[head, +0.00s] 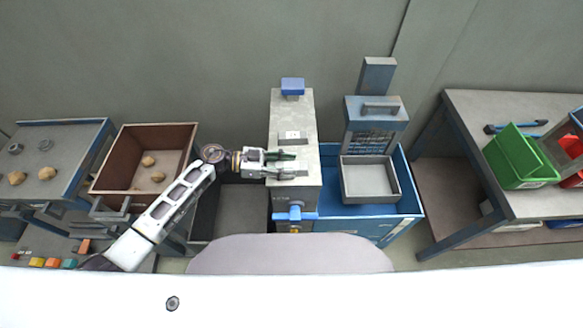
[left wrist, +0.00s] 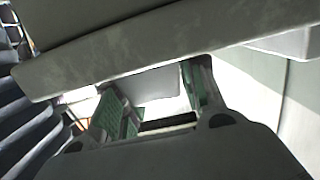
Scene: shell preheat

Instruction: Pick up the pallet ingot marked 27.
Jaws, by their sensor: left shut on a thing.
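My left gripper (head: 297,165) is over the grey top of the narrow machine (head: 306,108), with its two green-padded fingers pointing right. In the left wrist view the fingers (left wrist: 160,112) are on either side of a pale grey block (left wrist: 157,86), and the gripper is shut on it. No number can be read on the block, and much of it is hidden. Small orange, yellow and teal blocks (head: 53,263) lie at the lower left in the head view; their markings are too small to read. My right gripper is not in view.
A brown bin (head: 127,150) with several tan lumps stands left. A blue tub (head: 412,205) stands right of the machine, with a grey tray (head: 368,178) over it. A green crate (head: 514,157) sits on the right bench (head: 480,110). A small white plate (head: 292,134) is on the machine top.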

